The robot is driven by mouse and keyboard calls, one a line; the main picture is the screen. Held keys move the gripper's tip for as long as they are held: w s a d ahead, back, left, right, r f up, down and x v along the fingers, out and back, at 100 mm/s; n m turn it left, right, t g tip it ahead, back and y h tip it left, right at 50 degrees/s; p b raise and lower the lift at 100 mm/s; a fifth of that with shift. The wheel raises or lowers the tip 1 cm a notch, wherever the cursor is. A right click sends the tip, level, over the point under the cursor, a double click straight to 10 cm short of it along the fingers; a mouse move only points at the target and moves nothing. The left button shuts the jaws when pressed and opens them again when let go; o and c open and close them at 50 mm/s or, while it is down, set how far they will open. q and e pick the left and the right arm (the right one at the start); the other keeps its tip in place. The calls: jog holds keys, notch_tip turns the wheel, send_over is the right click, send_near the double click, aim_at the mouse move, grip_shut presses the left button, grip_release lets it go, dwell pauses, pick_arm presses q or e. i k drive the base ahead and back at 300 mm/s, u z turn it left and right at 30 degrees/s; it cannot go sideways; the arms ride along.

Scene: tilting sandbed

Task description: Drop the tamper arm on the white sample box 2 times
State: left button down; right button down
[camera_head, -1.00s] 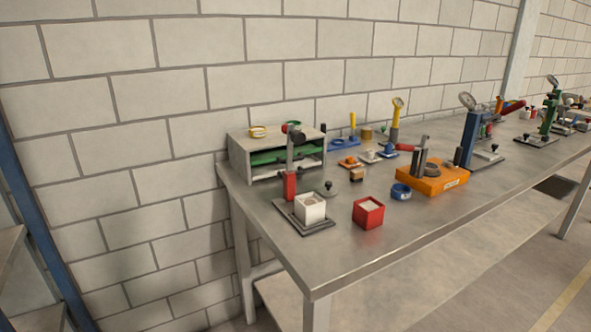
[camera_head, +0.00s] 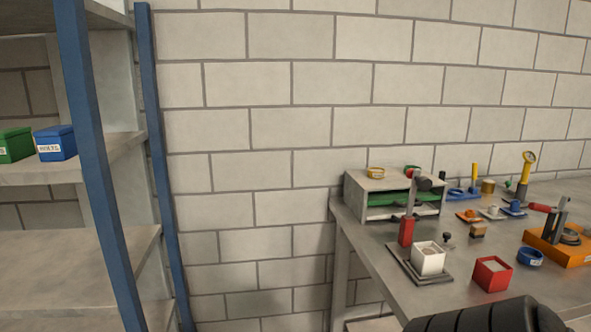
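The white sample box (camera_head: 428,258) sits upright on a dark base plate (camera_head: 404,264) near the left end of the workbench. It holds pale sandy material. The tamper stands behind it, with a red block (camera_head: 406,231) at the foot and a grey arm (camera_head: 416,198) that rises to a dark head (camera_head: 424,183). The arm looks raised, clear of the box. Neither of my grippers is in view. A black rounded part at the bottom edge looks like part of my own arm.
A red box (camera_head: 491,273) stands right of the white one, with a blue ring (camera_head: 530,257) and an orange device (camera_head: 562,247) beyond. A grey shelf unit (camera_head: 352,196) stands behind. A blue-post rack (camera_head: 88,170) with green and blue bins (camera_head: 55,143) is at left.

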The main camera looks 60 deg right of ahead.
aim_at(423, 183)
jog(key=u, duration=0.8)
jog(key=k, duration=1.2)
jog(key=z, duration=1.25)
